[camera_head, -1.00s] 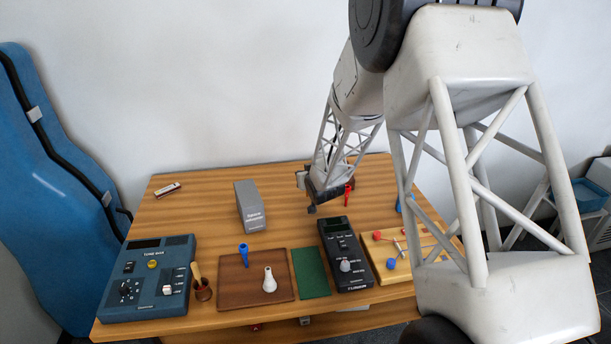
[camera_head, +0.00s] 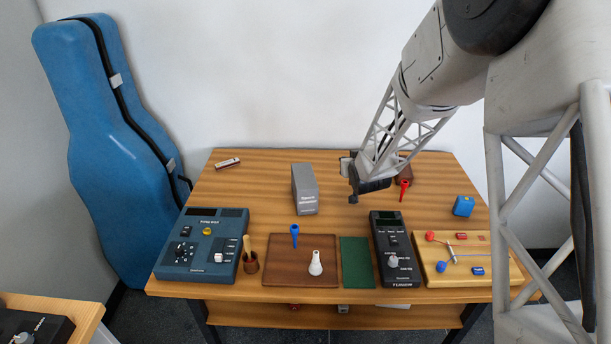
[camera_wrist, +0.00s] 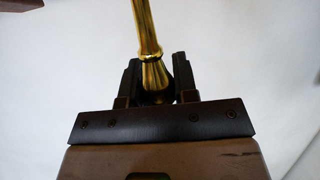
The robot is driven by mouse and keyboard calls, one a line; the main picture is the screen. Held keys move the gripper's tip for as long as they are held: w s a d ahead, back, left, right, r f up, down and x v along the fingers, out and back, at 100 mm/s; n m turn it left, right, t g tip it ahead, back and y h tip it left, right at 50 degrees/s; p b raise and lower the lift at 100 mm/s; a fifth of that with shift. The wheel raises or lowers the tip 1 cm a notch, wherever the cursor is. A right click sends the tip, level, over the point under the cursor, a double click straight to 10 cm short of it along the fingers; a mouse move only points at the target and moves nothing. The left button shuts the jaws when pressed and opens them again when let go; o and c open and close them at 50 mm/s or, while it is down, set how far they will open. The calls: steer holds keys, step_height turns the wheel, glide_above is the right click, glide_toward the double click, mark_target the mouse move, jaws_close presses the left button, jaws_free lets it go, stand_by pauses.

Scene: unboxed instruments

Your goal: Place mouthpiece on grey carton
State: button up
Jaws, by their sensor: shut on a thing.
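The grey carton (camera_head: 305,190) stands upright on the wooden table, with lettering on its front. My gripper (camera_head: 352,178) is to the right of the carton, apart from it, and seems to be above the table. In the wrist view my gripper (camera_wrist: 158,85) is shut on a shiny gold mouthpiece (camera_wrist: 149,35), whose narrow part points away from the fingers. Its other end is partly hidden between the fingers. The held mouthpiece cannot be made out in the head view. Other mouthpiece-like pieces stand on the table: a blue one (camera_head: 294,232), a white one (camera_head: 316,265) and a red one (camera_head: 403,188).
A blue cube (camera_head: 464,205) stands right. The table left of the carton is mostly clear.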

steer(key=s+a+r, duration=0.3)
steer(key=s+a, duration=0.2)
steer(key=s, duration=0.2)
steer(key=s+a+r+y, duration=0.1)
steer(key=s+a+r, duration=0.3)
steer(key=s+a, duration=0.2)
steer(key=shift+s+a+r+n, duration=0.15)
steer(key=shift+s+r+n, duration=0.15)
steer(key=shift+s+n, duration=0.1)
steer(key=shift+w, duration=0.15)
steer(key=w+a, duration=0.2)
steer(key=w, duration=0.5)
steer(key=w+a+f, duration=0.1)
steer(key=w+a, duration=0.1)
steer(key=w, duration=0.6)
steer(key=shift+w+f, duration=0.2)
steer(key=shift+f, duration=0.05)
steer(key=shift+f, duration=1.8)
steer(key=shift+f, duration=0.1)
steer(key=o, duration=1)
steer(key=shift+c, duration=0.2)
